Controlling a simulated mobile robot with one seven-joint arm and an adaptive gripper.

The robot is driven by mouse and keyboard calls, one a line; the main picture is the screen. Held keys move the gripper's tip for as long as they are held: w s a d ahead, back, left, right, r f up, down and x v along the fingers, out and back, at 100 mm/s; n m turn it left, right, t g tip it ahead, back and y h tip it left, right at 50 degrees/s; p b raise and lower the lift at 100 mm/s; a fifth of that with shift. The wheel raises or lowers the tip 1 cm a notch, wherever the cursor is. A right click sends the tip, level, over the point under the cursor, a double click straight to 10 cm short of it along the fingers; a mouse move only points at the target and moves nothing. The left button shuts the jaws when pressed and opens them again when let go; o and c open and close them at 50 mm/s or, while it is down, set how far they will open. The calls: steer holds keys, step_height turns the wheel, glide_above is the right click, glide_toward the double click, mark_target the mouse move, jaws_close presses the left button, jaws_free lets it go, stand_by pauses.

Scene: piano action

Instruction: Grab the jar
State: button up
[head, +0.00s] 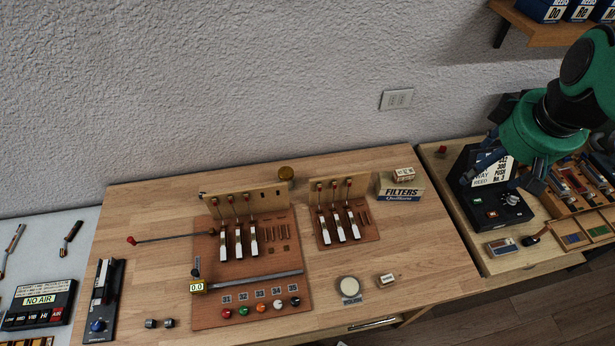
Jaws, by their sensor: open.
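A small round pot with a pale lid (350,287), which looks like the jar, stands near the front edge of the wooden bench, right of centre. A label with unreadable lettering shows on its front. A small amber round object (286,172) sits at the back of the bench; I cannot tell whether it is also a jar. My gripper (500,172) is at the upper right, above the right-hand bench and well apart from the pale-lidded pot. Its dark fingers are open, and I see nothing held between them.
A small labelled block (386,280) lies just right of the pot. Piano-action boards (250,260) and (344,228) stand left of and behind it. A FILTERS box (400,190) is at the back right. A black control box (500,205) is under my gripper.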

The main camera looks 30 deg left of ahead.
steer(key=w+a+f+n+g+p, duration=0.1)
steer(key=w+a+n, duration=0.25)
steer(key=a, duration=0.35)
steer(key=w+a+f+n+p, duration=0.2)
steer(key=w+a+n, duration=0.15)
steer(key=a, duration=0.35)
steer(key=n+g+h+p, duration=0.1)
steer(key=n+g+p, duration=0.35)
steer(key=n, duration=1.15)
glide_above(285, 172)
steer(key=p, duration=0.2)
step_height(285, 172, down, 27)
steer(key=t, duration=0.2)
steer(key=shift+d+f, duration=0.15)
steer(key=shift+f+p, duration=0.3)
steer(key=shift+f, duration=4)
steer(key=shift+f+p, duration=0.5)
steer(key=shift+f, duration=2.1)
